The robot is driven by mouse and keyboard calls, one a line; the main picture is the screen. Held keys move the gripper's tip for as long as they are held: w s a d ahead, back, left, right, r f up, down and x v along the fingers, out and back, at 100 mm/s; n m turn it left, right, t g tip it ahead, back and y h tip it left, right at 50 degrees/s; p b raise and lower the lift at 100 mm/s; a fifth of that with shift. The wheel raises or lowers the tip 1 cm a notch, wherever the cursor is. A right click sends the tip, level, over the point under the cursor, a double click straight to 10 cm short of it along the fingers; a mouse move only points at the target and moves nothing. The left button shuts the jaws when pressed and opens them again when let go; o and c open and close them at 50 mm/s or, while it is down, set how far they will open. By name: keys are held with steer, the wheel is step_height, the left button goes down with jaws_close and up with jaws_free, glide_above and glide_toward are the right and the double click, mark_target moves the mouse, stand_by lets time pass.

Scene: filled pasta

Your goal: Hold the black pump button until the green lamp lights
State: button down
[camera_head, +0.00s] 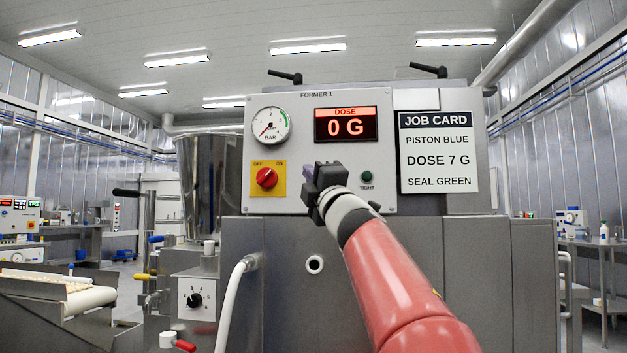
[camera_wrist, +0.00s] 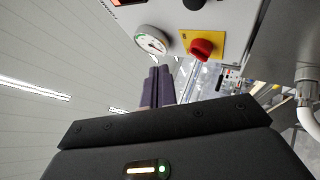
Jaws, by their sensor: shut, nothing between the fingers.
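My gripper (camera_head: 309,174) is in front of the former's control panel (camera_head: 290,200), between the red switch and the lamp. Its two fingers (camera_wrist: 159,72) are shut together, with nothing between them. A black round part, which looks like the pump button (camera_wrist: 193,3), is cut off at the top edge of the wrist view. The fingertips appear apart from it there. In the head view my gripper hides that spot. The lamp marked TIGHT (camera_head: 367,177) is dark green and looks unlit.
The panel carries a pressure gauge (camera_head: 270,125) with its needle at the low end, a display (camera_head: 346,124) reading 0 G, and a red switch (camera_head: 266,178) on a yellow plate. A job card (camera_head: 438,152) hangs at right. A steel hopper (camera_head: 208,185) stands at left.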

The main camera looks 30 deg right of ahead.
steer(key=w+d+p, duration=0.4)
steer(key=w+d, duration=0.1)
steer(key=w, duration=0.2)
steer(key=shift+w, duration=0.15)
steer(key=shift+w, duration=0.15)
stand_by(2.1)
steer(key=shift+w+d, duration=0.2)
steer(key=shift+w+d, duration=0.25)
steer(key=shift+w, duration=0.1)
stand_by(4.3)
